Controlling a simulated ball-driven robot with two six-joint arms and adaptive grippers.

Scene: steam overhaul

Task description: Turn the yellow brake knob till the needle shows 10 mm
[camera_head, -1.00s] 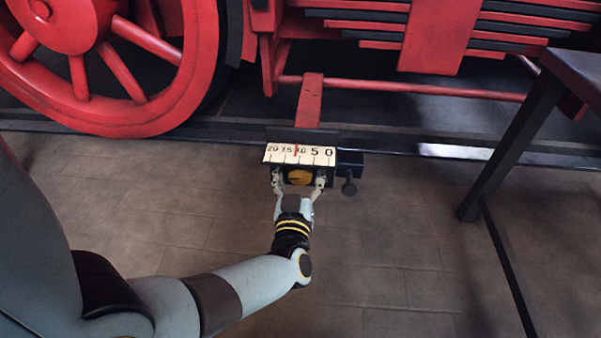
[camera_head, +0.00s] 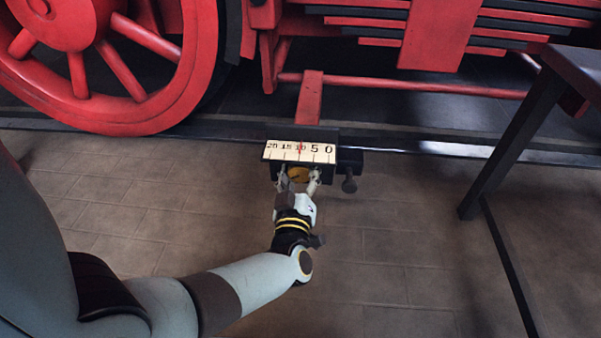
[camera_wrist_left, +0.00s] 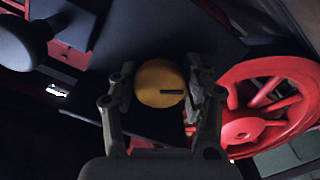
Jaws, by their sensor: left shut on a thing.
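The yellow brake knob (camera_head: 299,174) sits on a dark block under a white scale plate (camera_head: 272,153) marked 20, 15, 10, 5, 0. The red needle (camera_head: 300,148) stands at the 10 label, partly covering it. My left gripper (camera_head: 298,182) reaches up from below and is shut on the knob. In the left wrist view the knob (camera_wrist_left: 160,84) shows a dark line pointing right, with my left gripper's fingers (camera_wrist_left: 160,92) on both sides of it. My right gripper is in neither view.
A dark round-ended handle (camera_head: 349,186) sticks out right of the scale. A red spoked wheel (camera_head: 120,122) stands on the rail at the left. A dark table (camera_head: 583,72) stands at the right. The tiled floor (camera_head: 400,260) between is clear.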

